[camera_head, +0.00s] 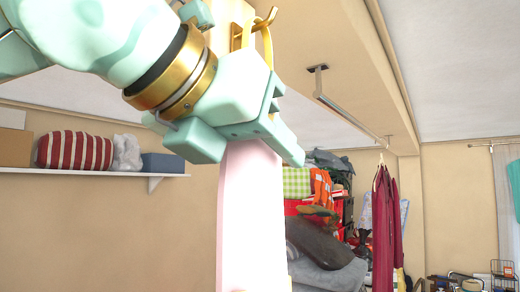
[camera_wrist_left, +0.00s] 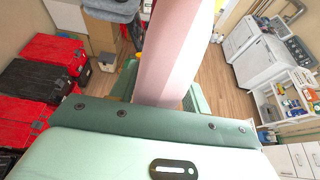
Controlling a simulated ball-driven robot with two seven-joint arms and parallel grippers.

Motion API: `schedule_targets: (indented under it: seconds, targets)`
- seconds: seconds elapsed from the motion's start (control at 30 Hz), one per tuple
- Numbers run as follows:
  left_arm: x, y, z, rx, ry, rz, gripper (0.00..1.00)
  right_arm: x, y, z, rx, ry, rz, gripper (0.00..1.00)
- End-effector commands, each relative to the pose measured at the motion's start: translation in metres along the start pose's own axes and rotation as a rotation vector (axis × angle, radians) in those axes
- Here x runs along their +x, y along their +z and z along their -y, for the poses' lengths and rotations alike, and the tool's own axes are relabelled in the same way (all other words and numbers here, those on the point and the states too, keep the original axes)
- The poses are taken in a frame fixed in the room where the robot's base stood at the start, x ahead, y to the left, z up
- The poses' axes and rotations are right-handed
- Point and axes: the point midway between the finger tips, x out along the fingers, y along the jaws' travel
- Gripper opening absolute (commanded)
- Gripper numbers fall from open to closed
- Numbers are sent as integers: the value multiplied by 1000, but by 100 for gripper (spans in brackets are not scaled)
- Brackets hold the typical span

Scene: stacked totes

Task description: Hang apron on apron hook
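The apron (camera_head: 250,215) is a long, flat pale pink piece that hangs below my left gripper (camera_head: 250,130) in the head view. I cannot tell whether the apron hangs on the hook. My right gripper is not in view.
A wall shelf (camera_head: 90,173) at the left holds a striped cushion and boxes. A piled heap with a dark grey bag (camera_head: 322,245) and dark red clothes (camera_head: 383,225) stand at the right.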

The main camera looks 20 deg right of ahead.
Motion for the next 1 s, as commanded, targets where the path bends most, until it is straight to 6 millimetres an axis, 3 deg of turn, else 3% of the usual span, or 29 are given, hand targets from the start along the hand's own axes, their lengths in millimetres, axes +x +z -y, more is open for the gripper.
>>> schedule_targets:
  seconds: [0.17, 0.23, 0.4, 0.7, 0.83, 1.0]
  targets:
    - [-1, 2, 0, 1, 0, -1, 47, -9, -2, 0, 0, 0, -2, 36]
    - [-11, 0, -1, 0, 2, 5, 47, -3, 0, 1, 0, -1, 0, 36]
    - [-52, -12, 2, 0, 3, 7, 47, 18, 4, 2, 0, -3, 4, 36]
    - [-132, -8, 3, -1, 4, 4, 47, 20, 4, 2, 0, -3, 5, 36]
    - [-152, -8, 4, -1, 3, 3, 47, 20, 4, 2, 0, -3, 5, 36]
    - [-163, -8, 4, 0, 1, 0, 47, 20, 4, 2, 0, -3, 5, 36]
